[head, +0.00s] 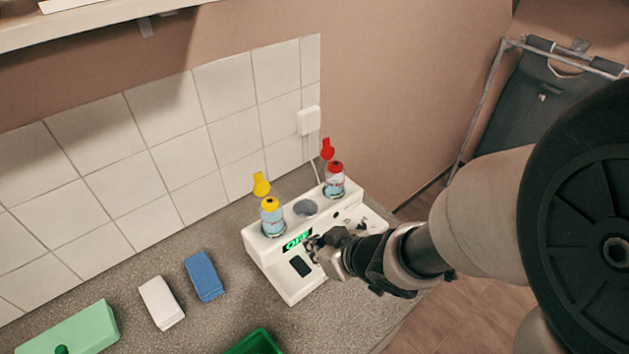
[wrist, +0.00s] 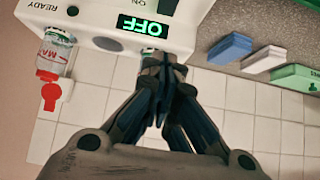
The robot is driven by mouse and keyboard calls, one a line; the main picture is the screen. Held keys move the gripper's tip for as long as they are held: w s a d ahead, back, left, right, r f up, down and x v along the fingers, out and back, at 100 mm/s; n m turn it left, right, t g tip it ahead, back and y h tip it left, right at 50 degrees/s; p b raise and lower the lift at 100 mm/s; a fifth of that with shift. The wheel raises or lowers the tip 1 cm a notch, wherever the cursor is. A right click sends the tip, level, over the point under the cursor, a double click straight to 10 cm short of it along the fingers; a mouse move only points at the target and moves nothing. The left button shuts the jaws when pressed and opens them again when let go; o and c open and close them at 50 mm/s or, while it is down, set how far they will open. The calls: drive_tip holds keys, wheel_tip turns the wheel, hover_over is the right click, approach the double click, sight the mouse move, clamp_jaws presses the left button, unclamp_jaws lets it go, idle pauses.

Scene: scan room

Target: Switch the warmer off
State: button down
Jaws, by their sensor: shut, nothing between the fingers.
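The white warmer (head: 268,262) stands on the counter by the tiled wall. Its small display (head: 298,240) glows green and reads OFF; the wrist view shows the same word on the display (wrist: 143,26). A dark rectangular part (head: 300,266) sits on its front panel below the display. A bottle with a yellow cap (head: 271,217) and one with a red cap (head: 335,180) stand in its wells, with an empty well (head: 305,208) between them. My gripper (head: 313,247) is shut and empty, close over the panel beside the display; contact cannot be told.
A blue block (head: 205,277), a white block (head: 161,303), a green box (head: 75,331) and a green tray (head: 254,342) are on the counter left of and in front of the warmer. A white wall plug (head: 309,121) with a cord is behind it.

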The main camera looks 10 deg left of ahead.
drive_tip(key=shift+a, duration=0.1)
drive_tip(key=p, duration=0.1)
hover_over(297, 262)
wheel_tip(297, 262, down, 8)
drive_tip(key=shift+s+r, duration=0.1)
drive_tip(key=shift+r, duration=0.15)
wheel_tip(297, 262, down, 2)
drive_tip(key=shift+f, duration=0.15)
drive_tip(key=shift+f+b, duration=0.35)
drive_tip(key=shift+f, duration=0.3)
